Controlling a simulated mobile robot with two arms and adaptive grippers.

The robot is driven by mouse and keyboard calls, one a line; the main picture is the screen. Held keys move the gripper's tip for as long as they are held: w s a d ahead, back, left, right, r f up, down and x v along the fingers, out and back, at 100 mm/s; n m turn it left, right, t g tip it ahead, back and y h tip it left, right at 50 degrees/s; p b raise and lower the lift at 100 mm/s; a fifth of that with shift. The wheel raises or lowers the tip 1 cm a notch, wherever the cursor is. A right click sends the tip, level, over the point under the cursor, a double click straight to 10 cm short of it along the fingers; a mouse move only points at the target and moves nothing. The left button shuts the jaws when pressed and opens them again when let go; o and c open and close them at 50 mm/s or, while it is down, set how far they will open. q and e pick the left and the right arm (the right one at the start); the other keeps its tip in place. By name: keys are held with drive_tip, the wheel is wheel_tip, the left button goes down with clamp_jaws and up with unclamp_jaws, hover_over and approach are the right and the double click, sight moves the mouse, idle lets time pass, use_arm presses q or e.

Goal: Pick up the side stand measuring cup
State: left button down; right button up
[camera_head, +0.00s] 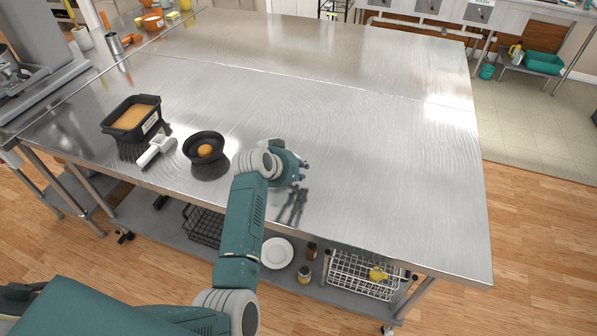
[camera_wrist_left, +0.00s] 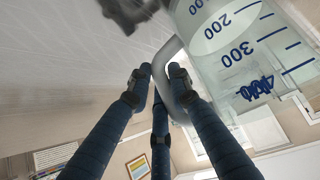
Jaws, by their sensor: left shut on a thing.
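The measuring cup (camera_wrist_left: 235,50) is clear with blue marks such as 200 and 300. It fills the upper right of the left wrist view. Its grey curved handle (camera_wrist_left: 166,55) runs between the dark fingers of my left gripper (camera_wrist_left: 160,78), which is shut on it. In the head view my left gripper (camera_head: 302,167) is above the front middle of the steel table (camera_head: 360,130), with its shadow on the top below. I cannot make out the cup in that view. My right gripper is not in view.
A black pan with a round orange-brown thing (camera_head: 205,151), a white-handled tool (camera_head: 156,150) and a black tray of yellowish food (camera_head: 131,117) stand left of my gripper. The table's middle and right are clear. A lower shelf holds a plate (camera_head: 276,252) and a wire basket (camera_head: 362,278).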

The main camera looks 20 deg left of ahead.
use_arm(q)
wheel_tip(320, 180, up, 19)
drive_tip(key=b, duration=0.4)
idle(0.7)
idle(0.3)
drive_tip(key=c, duration=2.3)
unclamp_jaws()
clamp_jaws()
